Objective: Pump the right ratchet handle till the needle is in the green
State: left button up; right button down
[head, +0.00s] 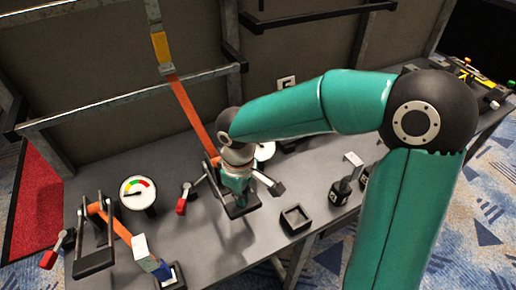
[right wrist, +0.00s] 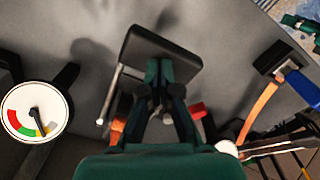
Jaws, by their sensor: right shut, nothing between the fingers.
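The right ratchet (head: 243,208) stands on the grey table with an orange strap (head: 188,110) rising behind it. Its red-tipped lever (head: 181,206) sticks out to the left, and the red shows in the right wrist view (right wrist: 197,110). My right gripper (head: 236,190) is shut and empty, pointing down over the ratchet; its fingertips (right wrist: 160,70) overlap the black plate (right wrist: 160,48). I cannot tell whether they touch it. The right gauge (right wrist: 37,110) has its needle near the green and yellow border; in the head view my arm partly hides it. My left gripper is out of view.
The left ratchet (head: 97,238) with a red handle (head: 48,260) and its gauge (head: 137,192) stand at the left. A blue and white block (head: 150,258) is near the front edge. A black open box (head: 296,219) and small black blocks (head: 340,192) stand at the right. A metal frame rises behind.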

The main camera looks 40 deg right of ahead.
jog(key=shift+f+b, duration=2.55)
jog(key=shift+f, duration=0.8)
notch_tip(320, 180, up, 11)
jog(key=p, duration=0.9)
jog(key=shift+f, duration=0.1)
jog(key=shift+f, duration=0.2)
notch_tip(320, 180, down, 11)
jog(key=b, duration=0.9)
jog(key=shift+r, duration=0.2)
notch_tip(320, 180, up, 11)
jog(key=p, duration=0.8)
jog(key=shift+p, duration=0.4)
jog(key=shift+f, duration=0.1)
